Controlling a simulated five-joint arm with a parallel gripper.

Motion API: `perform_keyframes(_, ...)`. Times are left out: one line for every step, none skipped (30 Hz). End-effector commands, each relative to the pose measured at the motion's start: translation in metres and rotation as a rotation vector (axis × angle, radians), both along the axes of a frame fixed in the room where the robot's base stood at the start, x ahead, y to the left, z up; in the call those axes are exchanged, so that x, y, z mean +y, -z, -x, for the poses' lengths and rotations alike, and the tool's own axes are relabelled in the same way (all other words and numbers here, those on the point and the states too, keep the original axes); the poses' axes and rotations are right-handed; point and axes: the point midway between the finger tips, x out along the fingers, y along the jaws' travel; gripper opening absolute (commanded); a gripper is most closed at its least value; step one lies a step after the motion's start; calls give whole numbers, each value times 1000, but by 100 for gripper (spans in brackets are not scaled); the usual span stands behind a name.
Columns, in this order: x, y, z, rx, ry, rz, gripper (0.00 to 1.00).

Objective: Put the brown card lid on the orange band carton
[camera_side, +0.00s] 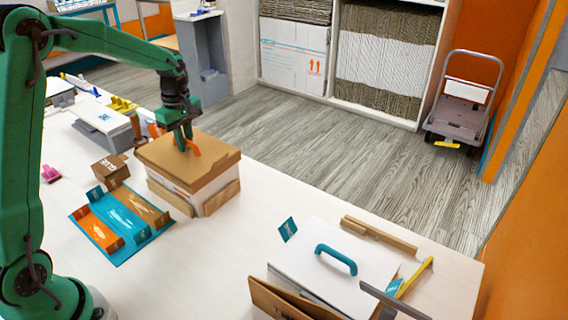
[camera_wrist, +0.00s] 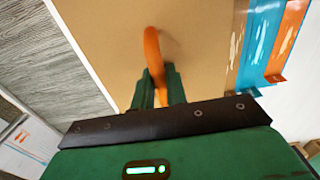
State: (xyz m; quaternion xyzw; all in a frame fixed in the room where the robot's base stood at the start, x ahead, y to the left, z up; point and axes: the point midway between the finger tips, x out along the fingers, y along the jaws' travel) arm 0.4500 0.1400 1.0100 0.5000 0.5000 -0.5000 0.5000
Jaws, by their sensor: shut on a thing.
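The brown card lid (camera_side: 220,158) is a flat brown panel with an orange arched handle (camera_side: 193,149). My gripper (camera_side: 184,140) comes down from above and is shut on that handle. In the wrist view the fingers (camera_wrist: 159,88) hold the orange handle (camera_wrist: 153,52), and the brown lid (camera_wrist: 200,40) fills the middle. Below the lid in the side view is a white carton (camera_side: 207,190) with brown flaps at its sides. The lid lies over its top, roughly level; I cannot tell whether it rests fully on the rim. The carton's orange band is hardly visible.
A white lid with a teal handle (camera_side: 336,259) stands at front right. The table between is clear. A grey printer-like box (camera_side: 103,125) is at back left.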

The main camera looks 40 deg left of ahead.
Motion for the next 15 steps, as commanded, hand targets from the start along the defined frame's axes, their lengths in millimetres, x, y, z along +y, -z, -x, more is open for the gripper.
perform_keyframes(0, 0, 0, 0, 0, 0, 0)
perform_keyframes(0, 0, 0, 0, 0, 0, 0)
perform_keyframes(0, 0, 0, 0, 0, 0, 0)
perform_keyframes(0, 0, 0, 0, 0, 0, 0)
perform_keyframes(0, 0, 0, 0, 0, 0, 16)
perform_keyframes(0, 0, 0, 0, 0, 0, 24)
perform_keyframes(0, 0, 0, 0, 0, 0, 30)
perform_keyframes(0, 0, 0, 0, 0, 0, 36)
perform_keyframes(0, 0, 0, 0, 0, 0, 40)
perform_keyframes(0, 0, 0, 0, 0, 0, 40)
perform_keyframes(0, 0, 0, 0, 0, 0, 40)
perform_keyframes(0, 0, 0, 0, 0, 0, 40)
perform_keyframes(0, 0, 0, 0, 0, 0, 40)
perform_keyframes(0, 0, 0, 0, 0, 0, 40)
perform_keyframes(0, 0, 0, 0, 0, 0, 40)
